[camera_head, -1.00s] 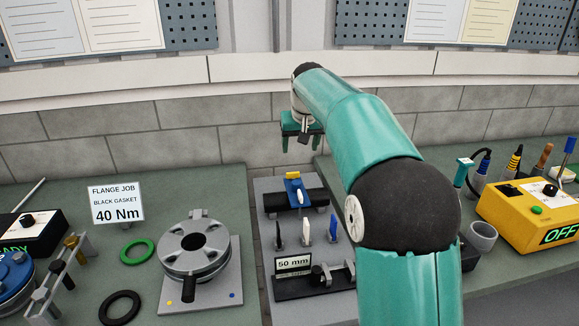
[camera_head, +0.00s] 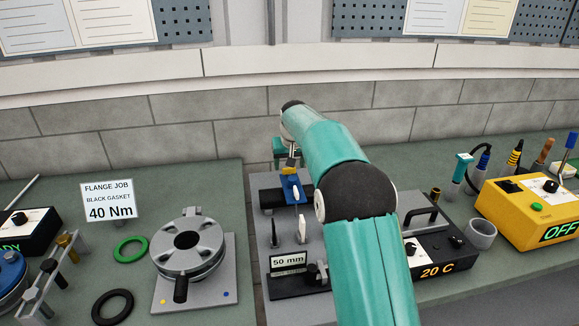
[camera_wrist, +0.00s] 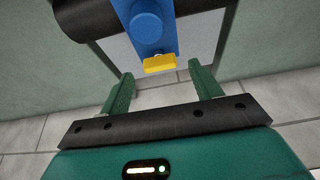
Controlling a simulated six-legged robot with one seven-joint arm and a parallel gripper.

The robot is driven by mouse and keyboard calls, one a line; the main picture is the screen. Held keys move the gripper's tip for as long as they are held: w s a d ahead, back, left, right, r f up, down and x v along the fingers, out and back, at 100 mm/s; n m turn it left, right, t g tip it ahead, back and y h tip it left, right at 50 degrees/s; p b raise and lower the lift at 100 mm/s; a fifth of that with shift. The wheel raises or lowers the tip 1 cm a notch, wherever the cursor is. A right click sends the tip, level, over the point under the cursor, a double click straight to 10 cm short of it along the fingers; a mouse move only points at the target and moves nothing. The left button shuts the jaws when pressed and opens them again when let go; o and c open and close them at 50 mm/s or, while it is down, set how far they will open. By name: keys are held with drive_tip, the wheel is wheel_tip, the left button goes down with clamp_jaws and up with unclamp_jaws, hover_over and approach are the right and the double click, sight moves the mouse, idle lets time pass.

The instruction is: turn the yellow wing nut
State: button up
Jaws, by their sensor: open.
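The yellow wing nut (camera_wrist: 159,63) is a small block at the near end of a blue clamp piece (camera_wrist: 150,30) in the wrist view. In the head view the wing nut (camera_head: 289,169) shows just below my gripper (camera_head: 280,155), partly crowded by the arm. My gripper (camera_wrist: 161,76) is open and empty. In the wrist view its two green fingers stand left and right of the wing nut, with the nut about midway at the fingertips' level. I see no finger touching it; the exact depth between them is hard to tell.
A black cylinder (camera_wrist: 85,18) lies across under the blue piece. A "50 mm" sign (camera_head: 289,261) and small upright tools stand in front on the grey plate. A flange (camera_head: 188,245) is at left; a "20 C" box (camera_head: 440,250) is close right of my arm.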

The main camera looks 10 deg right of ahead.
sight(289, 171)
drive_tip(key=shift+x, duration=1.1)
drive_tip(key=shift+c, duration=0.4)
drive_tip(key=c, duration=0.9)
